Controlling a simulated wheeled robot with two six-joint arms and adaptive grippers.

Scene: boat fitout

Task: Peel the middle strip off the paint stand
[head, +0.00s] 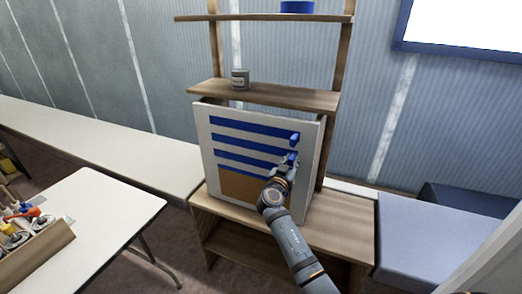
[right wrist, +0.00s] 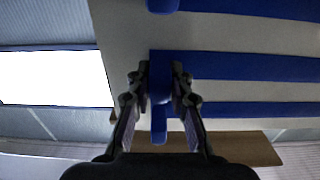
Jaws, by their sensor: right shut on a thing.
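The paint stand (head: 314,150) is an upright white board with three blue strips across it, each with a tab at its right end. The middle strip (head: 248,146) lies flat on the board; it also shows in the right wrist view (right wrist: 240,65). My right gripper (head: 290,163) is at the right edge of the board. In the right wrist view its fingers (right wrist: 159,92) are shut on the tab of the middle strip. The top strip (head: 250,128) and the bottom strip (head: 243,162) are in place above and below. My left gripper is not in view.
The stand leans on a wooden shelf unit (head: 345,233). A grey can (head: 240,79) stands on the shelf above it, and a blue item (head: 297,7) is on the top shelf. A white table (head: 110,215) with a tool box (head: 40,255) is at the left. A blue-grey seat (head: 418,240) is at the right.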

